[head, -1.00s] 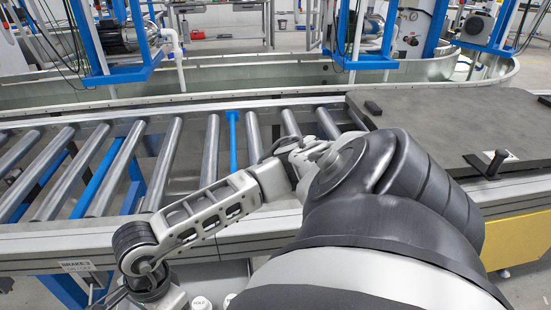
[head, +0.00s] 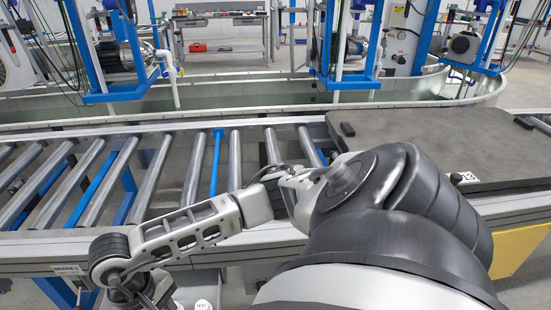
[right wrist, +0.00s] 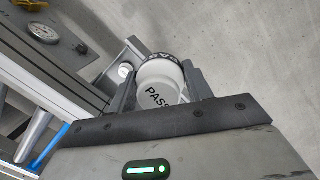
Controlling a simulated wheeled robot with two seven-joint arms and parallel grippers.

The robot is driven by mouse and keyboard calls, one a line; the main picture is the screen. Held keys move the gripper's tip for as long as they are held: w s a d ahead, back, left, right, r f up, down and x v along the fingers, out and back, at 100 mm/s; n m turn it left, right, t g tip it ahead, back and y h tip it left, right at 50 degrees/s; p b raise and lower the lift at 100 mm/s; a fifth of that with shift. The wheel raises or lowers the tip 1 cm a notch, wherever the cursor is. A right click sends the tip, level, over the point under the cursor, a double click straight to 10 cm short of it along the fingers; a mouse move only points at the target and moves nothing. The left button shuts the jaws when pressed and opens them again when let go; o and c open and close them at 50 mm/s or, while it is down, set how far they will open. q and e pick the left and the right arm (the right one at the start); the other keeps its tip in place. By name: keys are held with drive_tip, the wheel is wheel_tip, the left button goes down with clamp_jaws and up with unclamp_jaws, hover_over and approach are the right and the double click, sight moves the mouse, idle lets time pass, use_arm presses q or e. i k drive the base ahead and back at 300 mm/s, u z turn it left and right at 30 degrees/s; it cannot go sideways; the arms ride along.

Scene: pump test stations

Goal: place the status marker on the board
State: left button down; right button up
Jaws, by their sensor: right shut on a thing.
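The status marker (right wrist: 160,88) is a white round piece with a dark band and the word PASS. In the right wrist view it sits between the two grey fingers of my right gripper (right wrist: 160,76), which is shut on it. Bare grey floor shows behind it. I cannot pick out the board for certain in either view. My left gripper is not in view.
A roller conveyor (head: 190,180) crosses the head view, with a dark flat plate (head: 410,135) at its right. A white-topped piece (head: 203,304) stands at the bottom edge. Pump frames (head: 120,97) stand behind. A dial gauge (right wrist: 43,32) shows in the wrist view.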

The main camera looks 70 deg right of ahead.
sight(460, 143)
drive_tip(key=k, duration=0.85)
drive_tip(key=u, duration=2.1)
drive_tip(key=k, duration=2.75)
drive_tip(key=z, duration=2.75)
